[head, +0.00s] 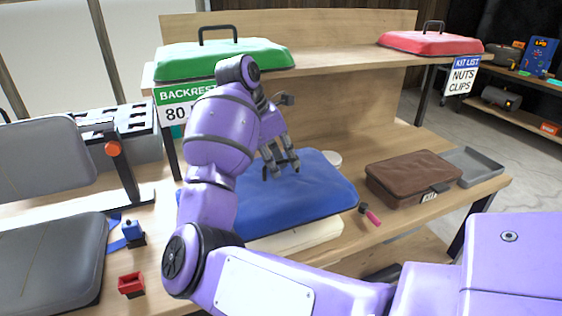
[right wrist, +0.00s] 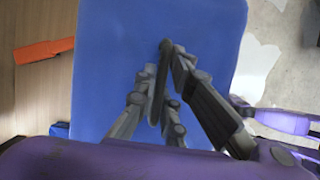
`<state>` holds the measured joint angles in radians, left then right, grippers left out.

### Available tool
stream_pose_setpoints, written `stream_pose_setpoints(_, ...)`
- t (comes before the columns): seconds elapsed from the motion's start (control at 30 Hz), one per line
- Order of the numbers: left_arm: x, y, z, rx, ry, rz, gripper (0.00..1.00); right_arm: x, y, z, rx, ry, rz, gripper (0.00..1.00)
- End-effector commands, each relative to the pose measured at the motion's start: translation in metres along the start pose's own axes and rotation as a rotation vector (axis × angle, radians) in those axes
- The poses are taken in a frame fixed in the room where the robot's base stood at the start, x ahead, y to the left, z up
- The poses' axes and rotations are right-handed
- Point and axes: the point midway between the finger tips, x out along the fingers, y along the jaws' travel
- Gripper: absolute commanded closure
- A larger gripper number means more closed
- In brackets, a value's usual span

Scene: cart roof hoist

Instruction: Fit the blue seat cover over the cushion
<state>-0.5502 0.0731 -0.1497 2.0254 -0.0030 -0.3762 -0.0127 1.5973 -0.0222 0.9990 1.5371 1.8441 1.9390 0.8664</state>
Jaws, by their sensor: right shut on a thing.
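The blue seat cover (head: 300,195) lies level over a cream slab (head: 300,238), which looks like the cushion. Only the slab's front edge shows below the cover, and I cannot tell whether the cover is seated on it or just above it. My right gripper (head: 281,168) points down at the middle of the cover. In the right wrist view the gripper (right wrist: 160,95) is shut around a dark bar-like handle on top of the cover (right wrist: 110,65). My left gripper is not in view.
A green lid (head: 190,62) and a red lid (head: 430,43) sit on the upper shelf. A brown case (head: 410,180), a grey tray (head: 475,165) and a pink-handled tool (head: 371,215) lie to the right. Grey seat pads (head: 45,265), a blue clamp (head: 133,233) and a red block (head: 131,284) are left.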

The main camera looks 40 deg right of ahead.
Motion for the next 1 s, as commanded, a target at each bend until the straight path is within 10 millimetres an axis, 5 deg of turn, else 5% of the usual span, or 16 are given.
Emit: stream_pose_setpoints(1.0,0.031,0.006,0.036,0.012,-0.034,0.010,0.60,0.086,0.000,-0.036,0.001,-0.001,-0.003,1.00)
